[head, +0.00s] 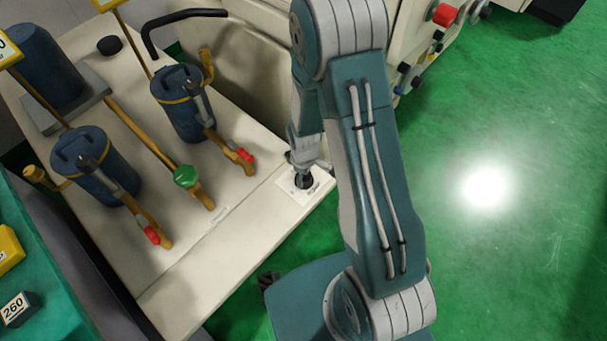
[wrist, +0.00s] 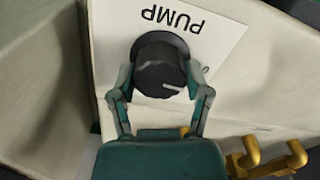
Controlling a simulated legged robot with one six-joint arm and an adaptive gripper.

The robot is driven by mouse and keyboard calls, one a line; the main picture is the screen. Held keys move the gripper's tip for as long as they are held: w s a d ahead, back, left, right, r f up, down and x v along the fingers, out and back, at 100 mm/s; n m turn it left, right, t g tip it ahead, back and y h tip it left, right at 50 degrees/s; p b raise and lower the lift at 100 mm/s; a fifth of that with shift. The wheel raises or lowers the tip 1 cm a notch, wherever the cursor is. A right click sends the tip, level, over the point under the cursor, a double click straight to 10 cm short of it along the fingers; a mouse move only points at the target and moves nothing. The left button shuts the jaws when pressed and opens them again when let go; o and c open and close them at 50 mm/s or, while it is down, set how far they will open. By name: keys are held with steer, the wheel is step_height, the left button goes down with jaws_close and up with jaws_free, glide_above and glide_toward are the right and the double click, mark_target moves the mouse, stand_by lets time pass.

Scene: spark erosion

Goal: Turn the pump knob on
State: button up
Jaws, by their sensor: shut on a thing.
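The black pump knob (wrist: 160,68) sits on a white label plate (wrist: 213,38) marked PUMP, which appears upside down in the wrist view. A light pointer line on the knob points to the right and slightly down. My gripper (wrist: 160,88) is shut on the knob, with one finger on each side of it. In the head view, the knob (head: 303,181) is at the right front corner of the cream machine top, and my gripper (head: 301,164) reaches down to it from behind my arm. Part of the label is hidden by the gripper and knob.
Blue filter canisters (head: 97,165) with brass pipes and red-tipped levers (head: 152,235) stand left of the knob. A green valve handle (head: 187,176) is between them. A control panel with a red button (head: 445,14) is behind. Green floor (head: 520,120) is open to the right.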

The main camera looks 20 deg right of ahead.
steer(key=m, duration=0.3)
steer(key=shift+m, duration=0.4)
steer(key=m, duration=0.4)
steer(key=shift+f+m, duration=0.1)
steer(key=shift+m, duration=0.2)
steer(key=m, duration=0.4)
steer(key=shift+m, duration=2.4)
steer(key=o, duration=1.1)
steer(key=shift+o, duration=0.2)
step_height(320, 180, up, 12)
